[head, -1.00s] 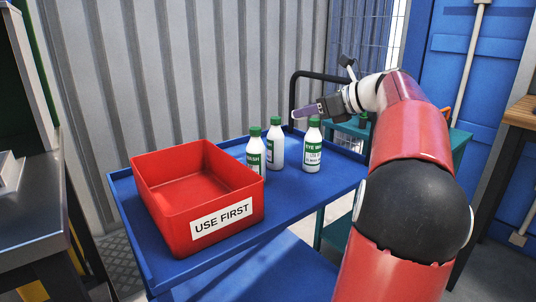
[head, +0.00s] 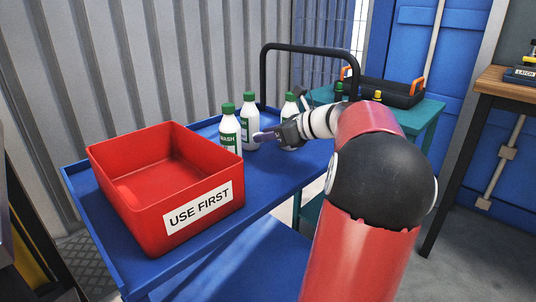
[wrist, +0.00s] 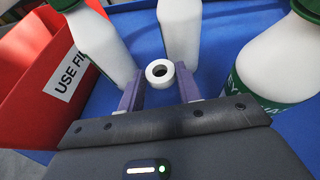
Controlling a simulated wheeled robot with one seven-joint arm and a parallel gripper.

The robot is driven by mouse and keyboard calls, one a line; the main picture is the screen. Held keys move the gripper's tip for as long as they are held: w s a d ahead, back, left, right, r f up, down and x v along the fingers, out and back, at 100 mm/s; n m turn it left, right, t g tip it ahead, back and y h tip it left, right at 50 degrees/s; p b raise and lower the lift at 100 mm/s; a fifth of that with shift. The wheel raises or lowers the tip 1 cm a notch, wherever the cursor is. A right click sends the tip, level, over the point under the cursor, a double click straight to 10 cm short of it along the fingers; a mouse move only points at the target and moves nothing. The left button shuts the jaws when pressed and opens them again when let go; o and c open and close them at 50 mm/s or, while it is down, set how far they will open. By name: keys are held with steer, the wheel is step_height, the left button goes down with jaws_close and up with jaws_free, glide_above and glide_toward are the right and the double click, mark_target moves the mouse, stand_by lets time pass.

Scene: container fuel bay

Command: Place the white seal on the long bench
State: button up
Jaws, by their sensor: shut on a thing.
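The white seal (wrist: 158,73) is a small thick ring with a dark hole, held between the purple fingertips of my gripper (wrist: 160,88) in the wrist view. In the head view my gripper (head: 264,136) is over the blue cart, beside the green-capped bottles, and the seal cannot be made out. A wooden-topped bench (head: 504,84) shows in part at the right edge of the head view. I cannot tell whether it is the long bench.
The blue cart (head: 262,190) carries a red "USE FIRST" bin (head: 120,190) and white eye wash bottles (head: 230,128) close around my gripper. A black handle (head: 310,48) rises at its far end. A teal table (head: 425,112) holds a black-and-orange case (head: 385,92).

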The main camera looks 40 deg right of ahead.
mark_target(268, 158)
steer(key=shift+f+b, duration=0.4)
steer(key=shift+f, duration=2.05)
steer(key=o, duration=1)
steer(key=shift+f, duration=0.1)
